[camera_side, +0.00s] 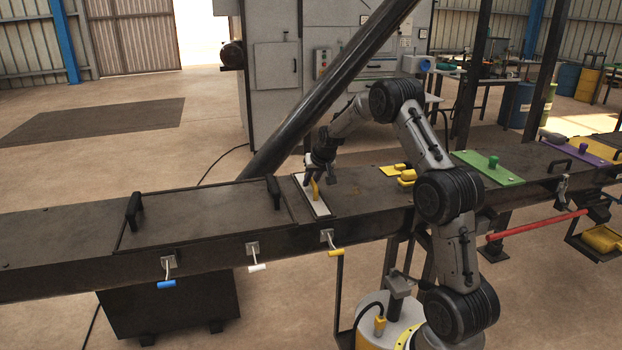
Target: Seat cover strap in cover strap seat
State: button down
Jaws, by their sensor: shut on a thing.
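My gripper (315,183) is at the bench's middle, fingers pointing down, shut on a small upright yellow piece (316,190). The yellow piece stands at a narrow white strip (319,207), which appears to be the cover strap with the yellow piece as its grip. The strip lies at or just above the bench top, beside the right edge of a dark cover panel (205,215) with two black handles. I cannot tell whether the strip touches the surface. The cover strap seat is not distinguishable; the strip and gripper may hide it.
Levers with blue (166,284), white (257,268) and yellow (335,253) grips stick out from the bench front. Yellow parts (403,174), a green plate (490,166) and a purple plate (548,155) lie to the right. A thick dark slanted bar (320,95) rises behind the bench.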

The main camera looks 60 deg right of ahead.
jog(key=shift+f, duration=0.1)
jog(key=c, duration=0.7)
grip_release()
jog(key=shift+f, duration=0.15)
jog(key=v, duration=1.4)
jog(key=shift+w+a, duration=0.1)
